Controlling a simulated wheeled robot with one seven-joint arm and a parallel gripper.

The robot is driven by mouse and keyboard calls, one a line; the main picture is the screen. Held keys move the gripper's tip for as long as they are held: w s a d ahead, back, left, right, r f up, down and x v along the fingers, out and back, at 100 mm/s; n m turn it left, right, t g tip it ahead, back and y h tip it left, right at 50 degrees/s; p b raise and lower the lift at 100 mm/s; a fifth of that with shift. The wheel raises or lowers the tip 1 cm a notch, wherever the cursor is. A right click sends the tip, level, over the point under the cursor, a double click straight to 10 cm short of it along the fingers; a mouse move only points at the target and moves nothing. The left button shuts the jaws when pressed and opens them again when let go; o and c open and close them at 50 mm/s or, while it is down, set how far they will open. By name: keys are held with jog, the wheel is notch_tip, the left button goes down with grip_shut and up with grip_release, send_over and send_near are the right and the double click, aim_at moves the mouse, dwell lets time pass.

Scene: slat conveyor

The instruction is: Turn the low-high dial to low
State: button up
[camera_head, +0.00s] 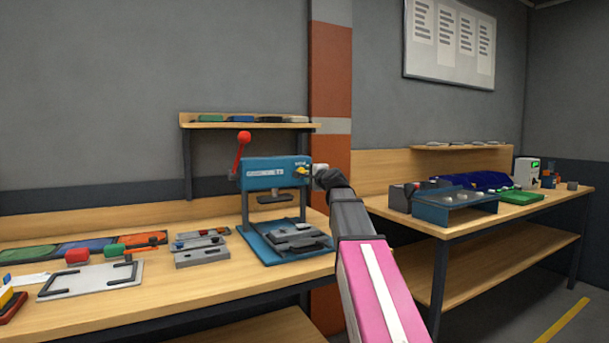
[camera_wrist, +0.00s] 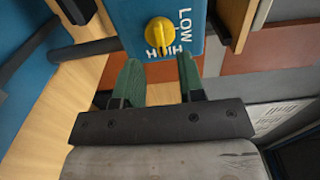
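The low-high dial is a yellow round knob (camera_wrist: 159,38) on the blue face of the press head (camera_wrist: 183,42) in the wrist view. LOW is printed to its upper right and HIGH just below it. The knob's raised ridge runs roughly up and down the picture, its lower end close to HIGH. My gripper (camera_wrist: 158,62) is open, its two green fingers apart, with the tips just below the dial and nothing between them. In the head view the yellow dial (camera_head: 301,171) shows small at the right end of the blue press (camera_head: 262,173), beside my gripper (camera_head: 314,172).
A red-knobbed lever (camera_head: 242,145) rises from the press. The wooden bench (camera_head: 190,293) carries a grey plate with handles (camera_head: 90,281), coloured bins and metal blocks. A shelf (camera_head: 215,125) hangs behind. A second bench (camera_head: 485,242) stands to the right.

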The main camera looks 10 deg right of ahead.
aim_at(304, 172)
jog(key=x, duration=0.4)
jog(key=shift+w+a, duration=0.15)
jog(key=shift+w, duration=0.2)
grip_shut()
